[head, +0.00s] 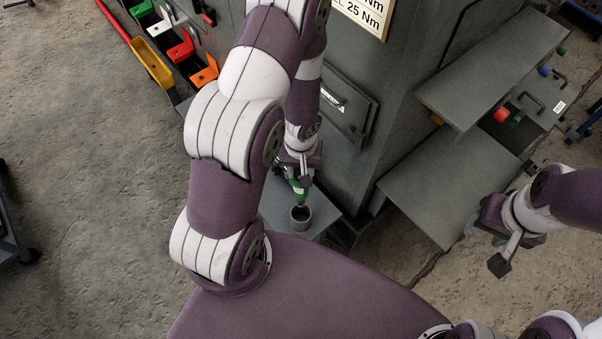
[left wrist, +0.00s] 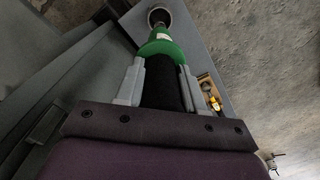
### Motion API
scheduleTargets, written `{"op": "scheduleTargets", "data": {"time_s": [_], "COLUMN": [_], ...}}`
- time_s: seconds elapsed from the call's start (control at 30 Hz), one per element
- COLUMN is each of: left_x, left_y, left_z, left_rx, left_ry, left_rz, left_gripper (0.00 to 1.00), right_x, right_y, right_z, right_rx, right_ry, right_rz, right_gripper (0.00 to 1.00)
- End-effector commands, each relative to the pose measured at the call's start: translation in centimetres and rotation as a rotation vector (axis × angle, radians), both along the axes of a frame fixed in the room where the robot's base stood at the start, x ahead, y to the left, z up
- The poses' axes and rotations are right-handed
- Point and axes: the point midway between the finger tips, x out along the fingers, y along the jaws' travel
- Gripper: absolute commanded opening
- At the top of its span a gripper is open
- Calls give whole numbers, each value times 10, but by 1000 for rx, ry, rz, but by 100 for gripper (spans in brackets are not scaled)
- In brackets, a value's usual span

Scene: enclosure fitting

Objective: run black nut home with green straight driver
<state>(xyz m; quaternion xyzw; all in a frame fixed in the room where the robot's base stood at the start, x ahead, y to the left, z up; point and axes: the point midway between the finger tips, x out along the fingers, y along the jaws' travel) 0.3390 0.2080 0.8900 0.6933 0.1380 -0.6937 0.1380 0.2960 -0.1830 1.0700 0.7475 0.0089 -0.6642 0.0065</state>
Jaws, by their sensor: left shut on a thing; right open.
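My left gripper (head: 303,180) is shut on the green straight driver (head: 299,192), which points down over a small grey table beside the cabinet. In the left wrist view my left gripper (left wrist: 160,85) has its two grey fingers on either side of the black grip of the driver (left wrist: 162,48), just behind its green collar. A grey cup-like cylinder (head: 300,222) with a dark inside stands on the table below the driver's tip. Its round rim shows at the shaft's far end in the left wrist view (left wrist: 158,14). I cannot make out the black nut. My right gripper (head: 504,258) is open and empty.
The grey cabinet (head: 347,108) stands close behind my left gripper. Grey shelves (head: 450,180) jut out at the right, near my right gripper. Coloured bins (head: 150,62) line the upper left. A small tray with a yellow item (left wrist: 210,92) lies right of the driver.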

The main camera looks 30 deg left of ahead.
Motion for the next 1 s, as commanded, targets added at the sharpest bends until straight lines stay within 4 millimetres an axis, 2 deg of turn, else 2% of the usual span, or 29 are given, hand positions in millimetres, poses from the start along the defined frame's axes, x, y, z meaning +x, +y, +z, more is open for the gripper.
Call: {"op": "scheduleTargets", "data": {"time_s": [0.03, 0.2, 0.3, 1.0], "left_x": [1, 0, 0, 1], "left_y": [0, 0, 0, 0], "left_z": [34, 78, 94, 138], "left_rx": [0, 0, 0, 0], "left_ry": [-1, 0, -1, -2], "left_rz": [1, 0, 0, 0], "left_gripper": [0, 0, 0, 0], "right_x": [0, 0, 0, 0], "right_y": [0, 0, 0, 0], "right_z": [31, 70, 85, 128], "right_rx": [0, 0, 0, 0], "right_ry": [0, 0, 0, 0], "right_rz": [0, 0, 0, 0], "right_gripper": [46, 46, 46, 46]}}
